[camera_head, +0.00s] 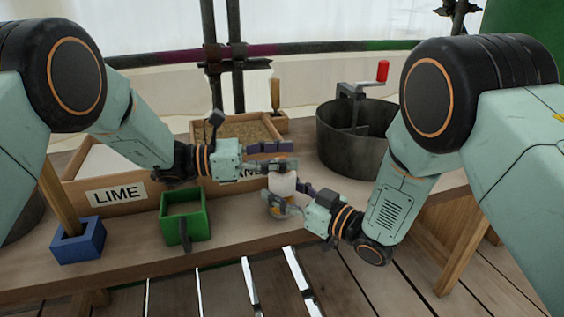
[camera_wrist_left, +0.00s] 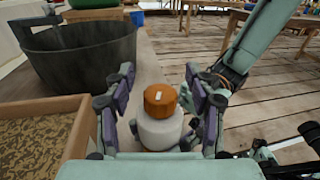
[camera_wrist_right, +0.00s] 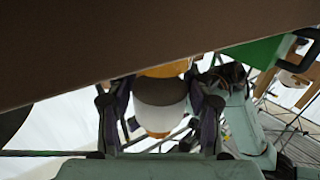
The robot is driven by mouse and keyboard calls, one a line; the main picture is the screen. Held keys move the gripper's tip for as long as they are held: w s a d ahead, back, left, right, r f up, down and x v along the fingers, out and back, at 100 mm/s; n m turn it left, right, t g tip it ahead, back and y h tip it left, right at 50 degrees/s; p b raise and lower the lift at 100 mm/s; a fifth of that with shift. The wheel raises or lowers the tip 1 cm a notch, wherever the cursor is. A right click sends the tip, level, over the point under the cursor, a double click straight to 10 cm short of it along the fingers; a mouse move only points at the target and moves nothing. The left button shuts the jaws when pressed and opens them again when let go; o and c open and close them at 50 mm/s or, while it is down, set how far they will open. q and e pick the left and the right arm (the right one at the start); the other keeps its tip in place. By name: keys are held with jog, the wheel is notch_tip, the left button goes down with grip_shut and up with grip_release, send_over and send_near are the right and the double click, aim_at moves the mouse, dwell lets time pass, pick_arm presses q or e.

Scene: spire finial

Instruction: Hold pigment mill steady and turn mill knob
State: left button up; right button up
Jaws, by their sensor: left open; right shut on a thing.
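The pigment mill (camera_head: 282,184) is a small white cylinder with an orange lower part, upright at the bench's front edge. Its orange-brown knob (camera_wrist_left: 160,98), with a pale mark on top, shows in the left wrist view above the white body (camera_wrist_left: 160,133). My left gripper (camera_head: 283,157) is open at the mill's top, one finger on each side of the knob; contact is not visible. My right gripper (camera_head: 292,202) is shut on the mill's body from the front right. The right wrist view shows its fingers on both sides of the white body (camera_wrist_right: 158,95), with the picture upside down.
A dark tub (camera_head: 355,140) with a red-handled crank stands to the right. A box labelled LIME (camera_head: 115,194) and a sand box (camera_head: 235,132) stand behind and left. A green open box (camera_head: 185,218) and a blue block (camera_head: 77,243) with a wooden stick are at the front left.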

aim_at(282, 159)
pick_arm(q)
notch_tip(282, 159, up, 8)
jog(key=shift+r, duration=0.15)
dwell(0.4)
